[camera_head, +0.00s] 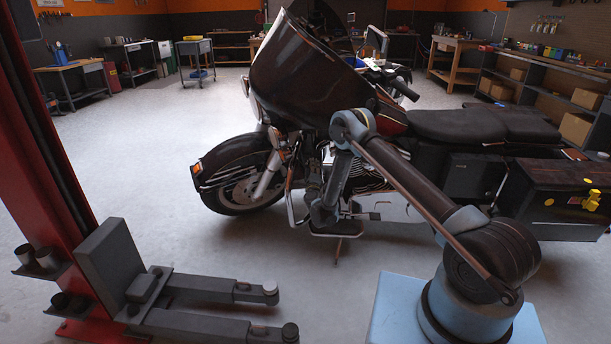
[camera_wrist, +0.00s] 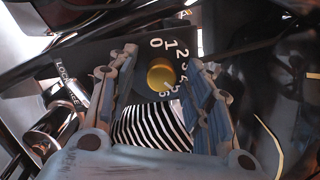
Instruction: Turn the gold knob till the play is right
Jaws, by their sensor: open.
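In the wrist view a round gold knob (camera_wrist: 161,75) sits on a dark panel (camera_wrist: 128,62). White numbers from 0 upward curve over and down the knob's right side. My gripper (camera_wrist: 165,62) is open, with one finger to the left of the knob and one to the right. The fingers look apart from the knob, but the depth between them is hard to tell. In the head view my arm reaches to the motorcycle's (camera_head: 400,150) near side. The knob cannot be made out there, and my gripper's fingers are too small and dark to tell.
A black-and-white striped surface (camera_wrist: 150,128) shows below the knob between the fingers. In the head view a red lift post (camera_head: 45,130) and grey lift arms (camera_head: 215,290) stand left; floor between is clear.

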